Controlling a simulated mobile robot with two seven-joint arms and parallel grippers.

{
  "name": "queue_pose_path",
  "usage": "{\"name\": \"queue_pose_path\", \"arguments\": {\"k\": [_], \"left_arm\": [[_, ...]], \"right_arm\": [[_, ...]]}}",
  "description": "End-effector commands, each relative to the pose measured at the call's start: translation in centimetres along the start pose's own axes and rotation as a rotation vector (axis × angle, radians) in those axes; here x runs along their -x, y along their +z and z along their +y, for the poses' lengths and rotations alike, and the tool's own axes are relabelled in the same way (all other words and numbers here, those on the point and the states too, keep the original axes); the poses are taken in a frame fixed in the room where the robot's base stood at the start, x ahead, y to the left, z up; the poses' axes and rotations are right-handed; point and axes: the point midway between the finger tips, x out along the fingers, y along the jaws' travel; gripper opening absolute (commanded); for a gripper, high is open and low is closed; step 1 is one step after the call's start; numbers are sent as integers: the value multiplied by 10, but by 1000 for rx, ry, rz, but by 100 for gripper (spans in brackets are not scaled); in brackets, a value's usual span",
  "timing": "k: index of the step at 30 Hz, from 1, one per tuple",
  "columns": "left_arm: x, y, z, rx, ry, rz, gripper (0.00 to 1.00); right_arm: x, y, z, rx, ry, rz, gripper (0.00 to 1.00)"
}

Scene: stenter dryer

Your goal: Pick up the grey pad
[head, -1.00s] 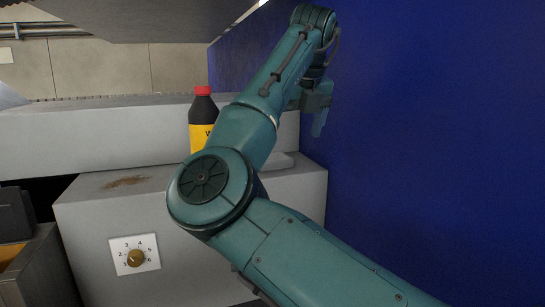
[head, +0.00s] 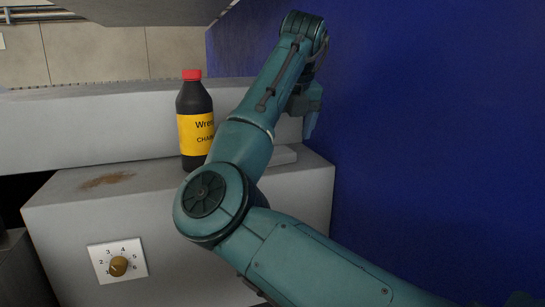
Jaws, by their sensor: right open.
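A flat grey pad (head: 284,155) lies on top of the light grey box (head: 110,212), near its back right. My right arm crosses in front and hides much of the pad. My right gripper (head: 310,128) points down above and to the right of the pad, close to the blue wall. It is apart from the pad in the picture, open and empty. The arm and the viewing angle hide most of the fingers. My left gripper is out of view.
A black bottle (head: 194,104) with a red cap and yellow label stands on the box left of my arm. A dial plate (head: 117,262) is on the box front. A blue wall (head: 440,120) closes the right side. A grey ledge (head: 80,130) runs behind.

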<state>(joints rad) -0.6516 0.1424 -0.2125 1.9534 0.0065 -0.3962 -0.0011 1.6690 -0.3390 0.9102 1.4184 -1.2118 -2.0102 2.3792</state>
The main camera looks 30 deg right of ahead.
Motion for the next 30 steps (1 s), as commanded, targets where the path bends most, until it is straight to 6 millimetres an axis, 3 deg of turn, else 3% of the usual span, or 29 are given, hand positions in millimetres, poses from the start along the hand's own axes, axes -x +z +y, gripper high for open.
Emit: {"name": "queue_pose_path", "arguments": {"k": [12, 21, 30], "left_arm": [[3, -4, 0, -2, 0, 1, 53], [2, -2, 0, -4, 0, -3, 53], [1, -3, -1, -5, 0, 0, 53]], "right_arm": [[-50, 4, -1, -1, -2, 2, 100], [-53, 4, 0, -1, -1, 0, 99], [-53, 4, 0, 0, 0, 0, 75]]}}
